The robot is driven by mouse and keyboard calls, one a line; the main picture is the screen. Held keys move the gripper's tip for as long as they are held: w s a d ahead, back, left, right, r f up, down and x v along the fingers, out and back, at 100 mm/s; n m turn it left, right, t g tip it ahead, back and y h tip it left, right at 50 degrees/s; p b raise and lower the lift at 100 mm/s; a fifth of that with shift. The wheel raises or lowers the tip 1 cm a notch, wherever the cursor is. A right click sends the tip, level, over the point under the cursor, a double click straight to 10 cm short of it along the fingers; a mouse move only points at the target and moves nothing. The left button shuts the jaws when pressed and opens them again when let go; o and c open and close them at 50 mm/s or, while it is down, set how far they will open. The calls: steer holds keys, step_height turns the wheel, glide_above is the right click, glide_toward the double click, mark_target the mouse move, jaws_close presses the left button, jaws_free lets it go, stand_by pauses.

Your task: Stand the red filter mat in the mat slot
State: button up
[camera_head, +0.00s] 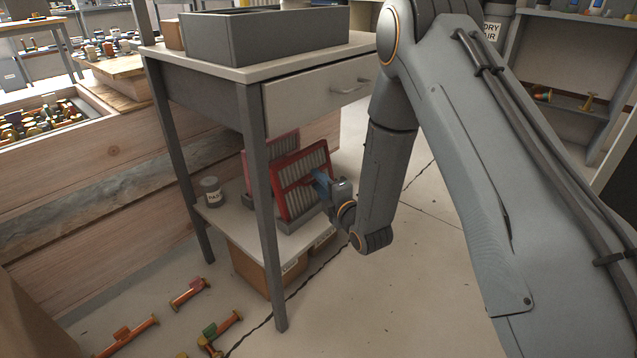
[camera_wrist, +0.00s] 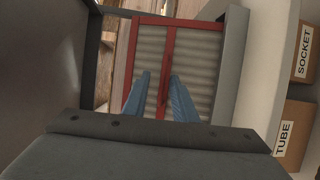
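The red filter mat (camera_head: 300,180) has a red frame, a red middle bar and pale pleats. In the head view it stands, leaning slightly, in a grey slot holder (camera_head: 299,224) on the desk's lower shelf. In the wrist view the mat (camera_wrist: 203,62) fills the centre, with a grey side wall (camera_wrist: 230,70) at its right. My gripper (camera_head: 322,184) is at the mat's front face. Its blue fingers (camera_wrist: 160,75) are apart, one on each side of the middle bar, with a gap visible. Whether the tips touch the mat is unclear. The mat's bottom edge is hidden in the wrist view.
A second reddish mat (camera_head: 262,162) stands behind. A jar (camera_head: 211,191) is on the shelf's left. The desk leg (camera_head: 262,205) stands close in front. Labelled boxes, TUBE (camera_wrist: 295,135) and SOCKET (camera_wrist: 305,52), are below the shelf. Colored parts (camera_head: 188,292) lie on the floor.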

steer(key=s+d+r+m+g+h+p, duration=0.1)
steer(key=s+r+m+g, duration=0.4)
steer(key=s, duration=1)
steer(key=s+r+m+g+h+p, duration=0.1)
steer(key=s+r+m+g+h, duration=0.2)
steer(key=s, duration=1.2)
steer(key=s+d+r+m+g+h, duration=0.1)
steer(key=s+r+m+g+h, duration=0.1)
steer(key=s+r+m+g, duration=0.4)
steer(key=s+r+m, duration=0.4)
steer(key=s, duration=0.5)
steer(key=shift+s+d+r+m+g+h+p, duration=0.15)
steer(key=shift+d+r+m+g+h+p, duration=0.15)
steer(key=shift+d+r+g+p, duration=0.1)
